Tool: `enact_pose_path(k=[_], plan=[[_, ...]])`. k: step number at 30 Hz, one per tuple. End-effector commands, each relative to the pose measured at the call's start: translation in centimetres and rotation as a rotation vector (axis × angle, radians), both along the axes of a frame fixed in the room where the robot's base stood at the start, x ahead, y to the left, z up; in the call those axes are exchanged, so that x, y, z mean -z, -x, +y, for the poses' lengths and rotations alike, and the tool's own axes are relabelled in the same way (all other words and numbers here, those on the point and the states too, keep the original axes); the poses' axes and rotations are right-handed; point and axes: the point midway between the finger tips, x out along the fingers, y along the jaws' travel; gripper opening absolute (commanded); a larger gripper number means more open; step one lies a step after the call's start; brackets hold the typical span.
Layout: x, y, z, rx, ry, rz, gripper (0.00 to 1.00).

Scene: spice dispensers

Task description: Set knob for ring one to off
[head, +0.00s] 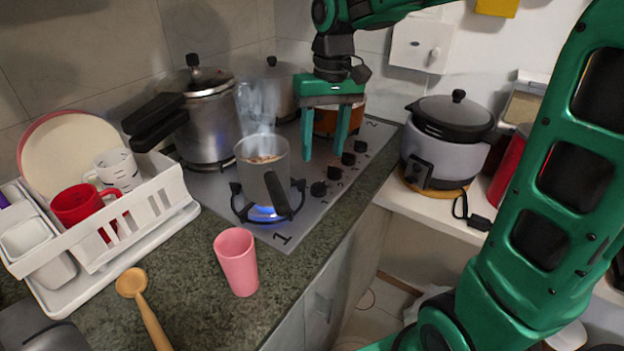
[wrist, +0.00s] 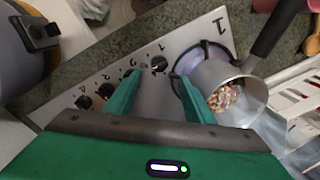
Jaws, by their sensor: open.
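The metal hob (head: 215,190) carries a row of several dark knobs along its right edge. The knob nearest the front, the ring one knob (head: 319,188), stands nearest the ring marked 1. It also shows in the wrist view (wrist: 159,64), between and just beyond the fingertips. Ring one (head: 266,213) burns with a blue flame under a small steaming pot (head: 250,150), also in the wrist view (wrist: 215,80). My gripper (head: 324,155) is open and empty, pointing down above the knob row, apart from the knob as far as I can tell. The knob's exact angle is too small to read.
A tall pressure cooker (head: 210,125) and an orange pot (head: 326,122) stand on the rear rings. A pink cup (head: 237,262) and wooden spoon (head: 143,305) are on the counter in front. A dish rack (head: 145,215) is left; a rice cooker (head: 443,155) is right.

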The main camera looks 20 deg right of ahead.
Motion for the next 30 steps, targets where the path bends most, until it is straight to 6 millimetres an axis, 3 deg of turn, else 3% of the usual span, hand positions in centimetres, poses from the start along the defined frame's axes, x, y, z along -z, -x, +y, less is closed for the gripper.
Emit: enact_pose_path(k=[9,15,21,30], plan=[[5.6,0.1,0.1,0.004,0.001,0.004,0.49],[8.3,0.1,0.2,0.006,0.001,0.001,0.49],[9.5,0.1,0.3,0.006,0.001,0.000,0.49],[9.6,0.1,0.3,0.006,0.001,-0.001,0.46]])
